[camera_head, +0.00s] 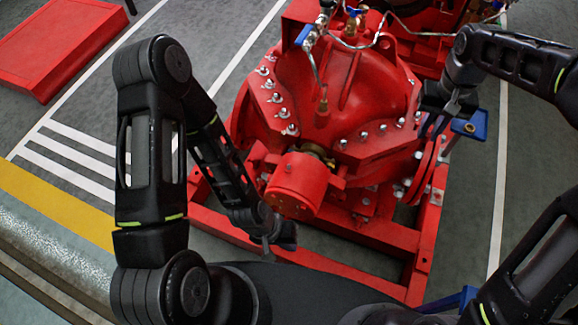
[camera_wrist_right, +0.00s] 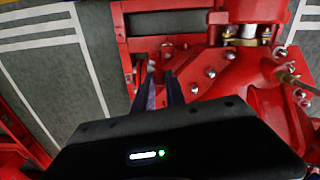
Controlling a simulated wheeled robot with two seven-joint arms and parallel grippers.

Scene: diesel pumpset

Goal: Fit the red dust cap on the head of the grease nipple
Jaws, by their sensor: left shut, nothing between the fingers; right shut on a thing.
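My right gripper (camera_head: 432,124) reaches in from the upper right, beside the red flange at the right side of the pump (camera_head: 330,100). In the right wrist view, its two dark fingers (camera_wrist_right: 161,86) are close together, shut on the small red dust cap. The cap is barely visible and hard to tell from the red pump parts behind it. The grease nipple cannot be made out surely in either view. My left gripper (camera_head: 270,240) is shut and empty, low in front of the pump's red bearing housing (camera_head: 295,186).
A blue tray (camera_head: 478,120) with a small brass-coloured thing stands right of the pump. Bolts, pipes and the red base frame (camera_head: 424,240) surround the work area. A red block (camera_head: 62,40) lies far left.

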